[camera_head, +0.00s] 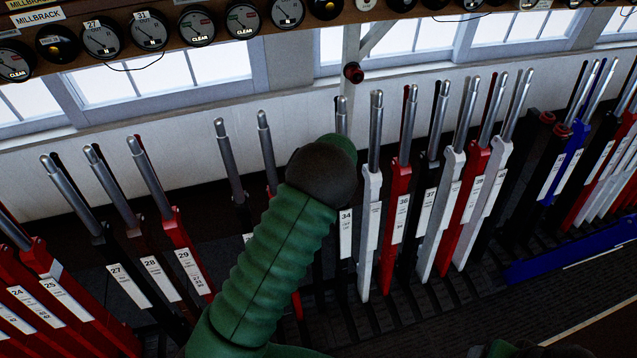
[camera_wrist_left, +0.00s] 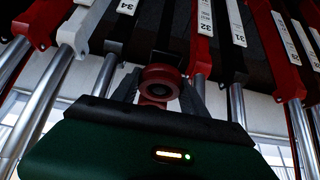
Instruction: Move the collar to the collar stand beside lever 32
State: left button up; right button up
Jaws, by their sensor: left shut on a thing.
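In the left wrist view, the red collar (camera_wrist_left: 160,78) is held between the two dark fingers of my left gripper (camera_wrist_left: 158,90). It is a round ring with a dark centre, held up among the lever handles. In the head view, my green left arm (camera_head: 268,265) reaches up the middle and hides the gripper and the collar. I cannot make out the collar stand beside lever 32. My right gripper is not in view.
Upright levers with steel handles stand close on both sides, such as 29 (camera_head: 170,215) and a white one (camera_head: 369,215). A small red round thing (camera_head: 353,73) is on a white post. Red rings (camera_head: 563,130) show among the levers at right. Dials (camera_head: 149,30) line the top shelf.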

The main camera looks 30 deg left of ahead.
pick_arm(q)
jog(key=shift+f, duration=0.1)
jog(key=o, duration=1.4)
jog(key=shift+c, duration=0.2)
jog(key=shift+o, duration=0.2)
jog(key=shift+o, duration=0.6)
jog(key=p+v, duration=0.5)
jog(key=v, duration=0.4)
